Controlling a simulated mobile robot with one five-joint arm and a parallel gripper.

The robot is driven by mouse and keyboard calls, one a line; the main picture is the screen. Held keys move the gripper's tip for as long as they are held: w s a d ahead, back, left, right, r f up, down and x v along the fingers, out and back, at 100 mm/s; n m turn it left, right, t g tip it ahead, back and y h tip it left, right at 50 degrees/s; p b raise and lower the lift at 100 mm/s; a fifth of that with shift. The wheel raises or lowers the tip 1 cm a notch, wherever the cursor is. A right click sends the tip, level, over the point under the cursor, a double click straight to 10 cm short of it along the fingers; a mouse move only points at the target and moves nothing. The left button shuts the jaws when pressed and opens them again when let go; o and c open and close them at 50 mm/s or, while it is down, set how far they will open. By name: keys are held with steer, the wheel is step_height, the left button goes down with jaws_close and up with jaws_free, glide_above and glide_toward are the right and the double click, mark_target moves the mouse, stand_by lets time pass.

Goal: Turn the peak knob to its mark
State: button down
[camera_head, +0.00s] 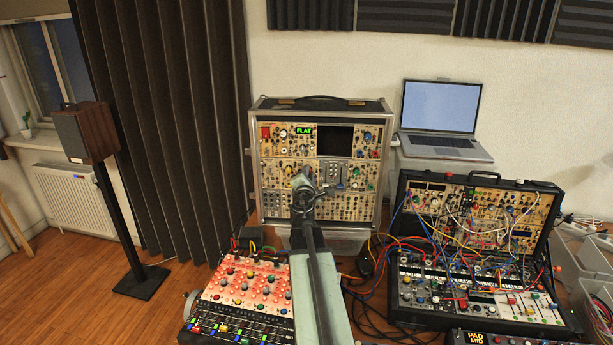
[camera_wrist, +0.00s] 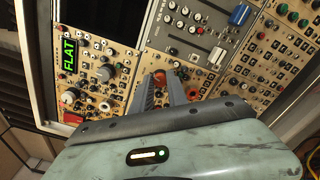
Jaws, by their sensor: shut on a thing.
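The tall modular rack (camera_head: 255,160) stands upright on the table, its panels crowded with knobs and sockets. My gripper (camera_head: 304,180) reaches its middle rows and hides part of the panel in the head view. In the wrist view my gripper (camera_wrist: 164,84) has its two grey fingers on either side of a red-orange knob (camera_wrist: 159,75) and is shut on it. The knob's pointer and its mark cannot be made out, nor can a label naming it peak. A green display reading FLAT (camera_head: 303,131) is lit on the rack; it also shows in the wrist view (camera_wrist: 68,54).
Other knobs and sliders, including a blue slider (camera_wrist: 240,14), crowd the panel around my fingers. A red mixer (camera_head: 240,285) stands at front left. An open synth case (camera_head: 480,225) with many cables is at right, with a laptop (camera_head: 440,107) behind it.

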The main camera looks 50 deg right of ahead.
steer(key=shift+s+d+n, duration=0.1)
steer(key=shift+d+n, duration=0.05)
steer(key=shift+n, duration=0.55)
stand_by(1.1)
steer(key=c, duration=1.3)
jaws_free()
